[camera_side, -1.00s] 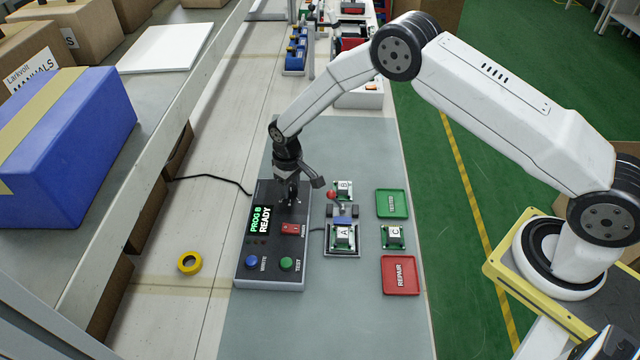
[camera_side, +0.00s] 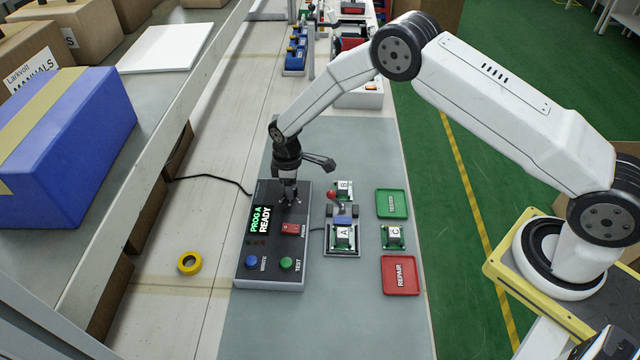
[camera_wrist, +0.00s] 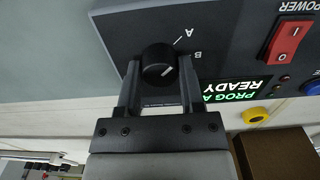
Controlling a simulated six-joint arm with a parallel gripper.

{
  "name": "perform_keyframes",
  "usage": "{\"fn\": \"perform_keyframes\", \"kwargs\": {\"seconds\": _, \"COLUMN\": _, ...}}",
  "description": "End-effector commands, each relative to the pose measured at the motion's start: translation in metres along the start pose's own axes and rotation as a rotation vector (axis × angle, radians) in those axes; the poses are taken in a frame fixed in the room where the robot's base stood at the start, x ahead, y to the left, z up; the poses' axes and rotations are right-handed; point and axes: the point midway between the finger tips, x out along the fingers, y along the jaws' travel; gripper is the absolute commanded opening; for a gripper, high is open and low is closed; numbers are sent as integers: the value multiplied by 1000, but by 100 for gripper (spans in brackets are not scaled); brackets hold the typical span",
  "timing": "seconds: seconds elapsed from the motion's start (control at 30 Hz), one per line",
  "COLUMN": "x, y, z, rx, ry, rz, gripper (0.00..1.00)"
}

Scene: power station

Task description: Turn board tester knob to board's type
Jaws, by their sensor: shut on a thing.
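The board tester (camera_side: 262,275) is a dark box on the grey mat, and its display (camera_side: 262,220) reads "PROG A READY". My gripper (camera_side: 290,198) points down at the back of the tester. In the wrist view my gripper (camera_wrist: 159,78) is shut on the black knob (camera_wrist: 158,62), one finger on each side. The knob's white pointer line is turned toward the A mark (camera_wrist: 190,114). The B mark (camera_wrist: 198,55) and a tick line also show. Board A (camera_side: 343,234) sits in the fixture; board B (camera_side: 344,188) and board C (camera_side: 393,236) lie nearby.
A red power switch (camera_side: 293,229), a blue WRITE button (camera_side: 252,261) and a green TEST button (camera_side: 287,264) are on the tester. A green tray (camera_side: 391,204) and a red REPAIR tray (camera_side: 401,276) lie right. Yellow tape (camera_side: 190,263) lies left.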

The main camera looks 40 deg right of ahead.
Motion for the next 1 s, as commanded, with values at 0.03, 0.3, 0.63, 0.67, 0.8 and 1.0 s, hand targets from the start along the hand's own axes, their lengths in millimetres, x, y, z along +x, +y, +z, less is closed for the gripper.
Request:
{"fn": "perform_keyframes", "kwargs": {"seconds": 0.03, "x": 0, "y": 0, "z": 0, "rx": -5, "ry": -1, "rz": 0, "gripper": 0}}
{"fn": "perform_keyframes", "kwargs": {"seconds": 0.3, "x": 0, "y": 0, "z": 0, "rx": -7, "ry": -1, "rz": 0, "gripper": 0}}
{"fn": "perform_keyframes", "kwargs": {"seconds": 0.63, "x": 0, "y": 0, "z": 0, "rx": -5, "ry": -1, "rz": 0, "gripper": 84}}
{"fn": "perform_keyframes", "kwargs": {"seconds": 0.67, "x": 0, "y": 0, "z": 0, "rx": -5, "ry": -1, "rz": 0, "gripper": 84}}
{"fn": "perform_keyframes", "kwargs": {"seconds": 0.8, "x": 0, "y": 0, "z": 0, "rx": -5, "ry": 0, "rz": 0, "gripper": 84}}
{"fn": "perform_keyframes", "kwargs": {"seconds": 1.0, "x": -8, "y": 0, "z": 0, "rx": -4, "ry": 1, "rz": 1, "gripper": 84}}
